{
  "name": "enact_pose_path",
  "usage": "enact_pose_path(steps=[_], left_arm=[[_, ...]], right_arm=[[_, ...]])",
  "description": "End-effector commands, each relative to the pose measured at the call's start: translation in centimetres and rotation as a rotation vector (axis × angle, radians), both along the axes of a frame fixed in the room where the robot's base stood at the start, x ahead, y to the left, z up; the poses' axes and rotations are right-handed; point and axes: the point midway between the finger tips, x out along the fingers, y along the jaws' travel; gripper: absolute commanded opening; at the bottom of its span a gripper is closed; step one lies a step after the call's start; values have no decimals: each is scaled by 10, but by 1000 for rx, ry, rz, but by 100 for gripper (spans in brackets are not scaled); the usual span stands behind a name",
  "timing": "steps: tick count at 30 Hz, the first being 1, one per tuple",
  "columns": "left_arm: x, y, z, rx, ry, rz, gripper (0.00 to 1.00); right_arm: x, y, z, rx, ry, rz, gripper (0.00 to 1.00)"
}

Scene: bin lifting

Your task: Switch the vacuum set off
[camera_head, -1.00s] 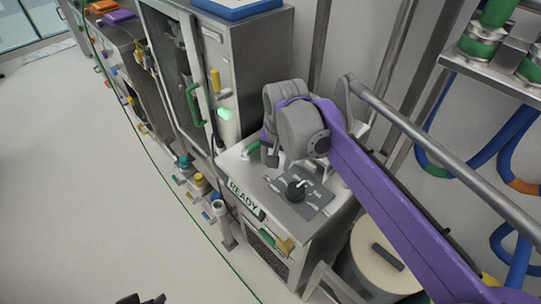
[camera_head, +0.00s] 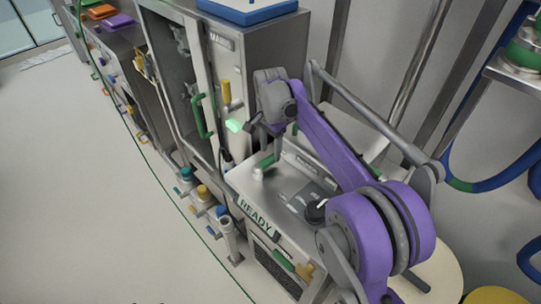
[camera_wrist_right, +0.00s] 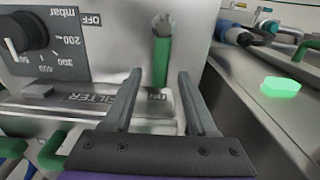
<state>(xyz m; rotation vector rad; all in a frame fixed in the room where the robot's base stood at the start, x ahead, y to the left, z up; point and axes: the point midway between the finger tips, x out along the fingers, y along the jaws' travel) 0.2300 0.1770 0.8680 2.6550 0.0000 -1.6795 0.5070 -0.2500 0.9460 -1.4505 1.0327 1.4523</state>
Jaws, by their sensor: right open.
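The vacuum set is a grey metal box (camera_head: 245,182) with a READY label on its front in the head view. Its green lever (camera_head: 265,163) stands on the top near the cabinet. In the right wrist view, which looks turned over, the green lever (camera_wrist_right: 162,62) points at the ON mark, and the OFF mark (camera_wrist_right: 92,20) lies to its upper left. My right gripper (camera_wrist_right: 160,74) is open, with its two fingers on either side of the lever in that picture; I cannot tell whether they touch it. In the head view my right gripper (camera_head: 262,128) is above the lever, partly hidden. My left gripper does not show.
A black mbar knob (camera_wrist_right: 28,32) sits beside the lever. A tall cabinet (camera_head: 228,75) with a glowing green button (camera_head: 234,126) and a green door handle (camera_head: 201,115) stands close behind. Coloured valves (camera_head: 203,193) are at the front left. The floor (camera_head: 80,180) is clear.

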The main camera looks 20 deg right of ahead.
Motion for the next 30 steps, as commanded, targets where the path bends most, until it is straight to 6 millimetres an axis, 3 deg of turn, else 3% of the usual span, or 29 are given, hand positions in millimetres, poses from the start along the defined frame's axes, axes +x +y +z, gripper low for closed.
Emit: enact_pose_path(steps=[6,16,26,30], left_arm=[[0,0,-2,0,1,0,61],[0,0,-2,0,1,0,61],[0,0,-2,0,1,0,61],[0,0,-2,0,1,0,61]], right_arm=[[0,0,-24,0,0,1,57],[0,0,-27,0,-1,1,57],[0,0,-27,0,-1,1,0],[0,0,-27,0,-1,1,0]])
